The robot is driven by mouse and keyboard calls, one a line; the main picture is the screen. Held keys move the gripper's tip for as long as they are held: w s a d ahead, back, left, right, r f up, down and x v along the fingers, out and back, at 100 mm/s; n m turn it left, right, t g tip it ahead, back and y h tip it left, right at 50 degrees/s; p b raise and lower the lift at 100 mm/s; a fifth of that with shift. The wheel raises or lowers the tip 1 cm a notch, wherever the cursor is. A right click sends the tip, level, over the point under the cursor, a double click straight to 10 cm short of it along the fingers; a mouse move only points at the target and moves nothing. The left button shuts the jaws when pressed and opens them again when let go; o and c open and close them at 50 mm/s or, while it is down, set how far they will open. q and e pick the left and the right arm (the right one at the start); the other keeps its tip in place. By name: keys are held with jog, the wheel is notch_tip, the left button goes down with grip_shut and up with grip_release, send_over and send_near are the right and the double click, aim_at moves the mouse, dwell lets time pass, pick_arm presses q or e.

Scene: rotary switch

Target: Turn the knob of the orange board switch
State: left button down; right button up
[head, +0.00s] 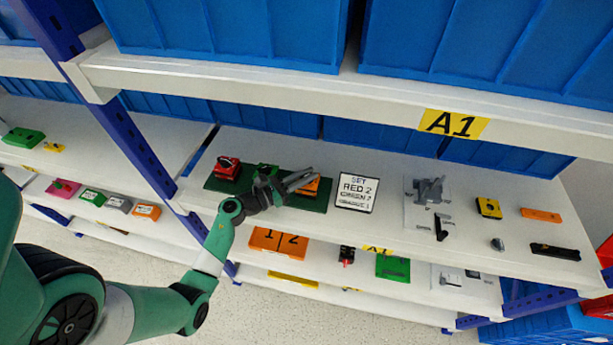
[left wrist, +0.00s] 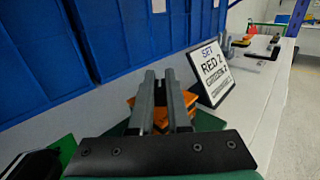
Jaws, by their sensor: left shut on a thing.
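The orange board switch (head: 312,188) sits at the right end of a dark green board (head: 312,203) on the white shelf. In the left wrist view, orange parts of it (left wrist: 160,119) show between and beside the fingers. My left gripper (head: 302,178) reaches over the switch from the left, its two grey fingers (left wrist: 160,80) nearly parallel with a narrow gap. It is shut on the switch's knob, which the fingers mostly hide, so its angle cannot be told. My right gripper is not in view.
A red switch (head: 228,168) and a partly hidden green switch (head: 266,170) share the board. A white sign (head: 357,192) reading "SET RED 2" stands just right of it. Blue bins (head: 265,117) line the back, and a shelf beam (head: 300,100) runs above.

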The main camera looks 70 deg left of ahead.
pick_arm(q)
jog(key=c, duration=0.9)
grip_release()
jog(key=s, duration=0.3)
jog(key=s+d, duration=0.1)
jog(key=s, duration=0.7)
jog(key=shift+s+d, duration=0.2)
jog(key=shift+d, duration=0.15)
